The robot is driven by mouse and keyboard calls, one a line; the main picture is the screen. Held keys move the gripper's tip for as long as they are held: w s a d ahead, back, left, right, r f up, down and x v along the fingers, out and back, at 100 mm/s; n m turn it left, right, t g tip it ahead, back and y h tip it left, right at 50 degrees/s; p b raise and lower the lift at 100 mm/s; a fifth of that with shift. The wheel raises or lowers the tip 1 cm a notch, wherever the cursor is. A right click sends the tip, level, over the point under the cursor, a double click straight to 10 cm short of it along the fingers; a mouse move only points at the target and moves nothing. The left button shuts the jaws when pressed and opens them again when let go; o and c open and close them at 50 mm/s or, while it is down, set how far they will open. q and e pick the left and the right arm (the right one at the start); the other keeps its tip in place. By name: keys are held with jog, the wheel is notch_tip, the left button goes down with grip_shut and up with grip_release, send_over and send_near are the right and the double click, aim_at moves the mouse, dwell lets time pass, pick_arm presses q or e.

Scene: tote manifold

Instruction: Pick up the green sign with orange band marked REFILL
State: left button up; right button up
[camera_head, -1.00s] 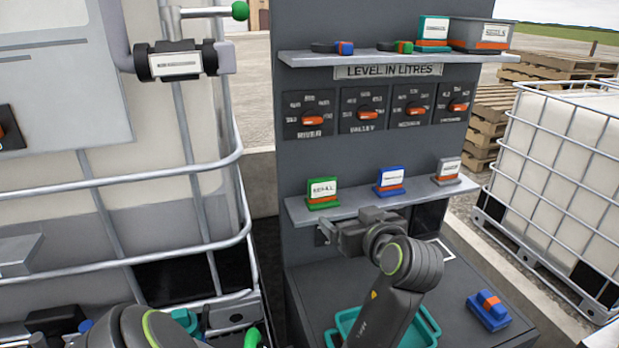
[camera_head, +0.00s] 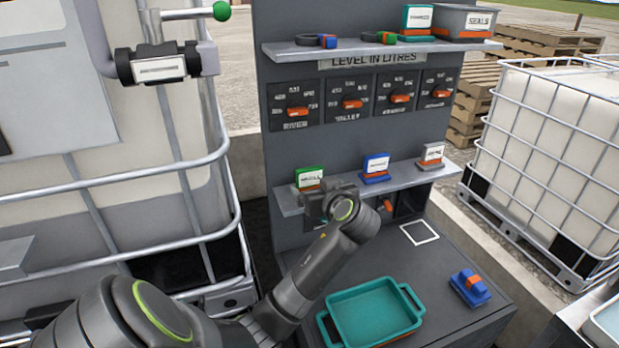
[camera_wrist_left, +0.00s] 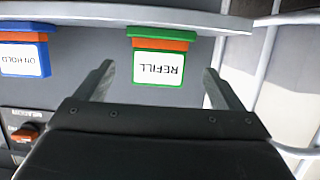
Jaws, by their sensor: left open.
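The green sign with an orange band marked REFILL (camera_head: 309,178) stands at the left end of the lower shelf in the head view. In the left wrist view the sign (camera_wrist_left: 160,65) appears upside down, its white face between my fingers. My left gripper (camera_wrist_left: 158,78) is open, one finger on each side of the sign, with visible gaps. In the head view my left gripper (camera_head: 318,204) is just in front of and below the sign, covering its lower right part. Whether the fingers reach around the sign's depth is unclear. My right gripper is not in view.
A blue sign (camera_head: 375,168), marked ON HOLD in the wrist view, and a grey sign (camera_head: 431,155) share the lower shelf (camera_head: 405,182). A teal tray (camera_head: 374,315) and a blue block with orange band (camera_head: 470,286) are on the bench below. A caged tank (camera_head: 110,215) stands left.

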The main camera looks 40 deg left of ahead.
aim_at(311, 184)
pick_arm(q)
jog(key=shift+w+a+f, duration=0.2)
jog(key=shift+w+a, duration=0.1)
jog(key=shift+a, duration=0.35)
jog(key=shift+w+a+f+p, duration=0.15)
jog(key=shift+w+a+p, duration=0.25)
jog(key=shift+p, duration=0.3)
jog(key=p+x, duration=0.1)
jog(key=x, duration=0.2)
jog(key=shift+s+f+p, duration=0.1)
jog(key=shift+f+p, duration=0.05)
jog(key=shift+p, duration=0.15)
jog(key=shift+w+a+f, duration=0.2)
jog(key=shift+a+f, duration=0.1)
jog(key=shift+a, duration=0.05)
jog(key=c, duration=0.6)
jog(key=shift+c, duration=1.4)
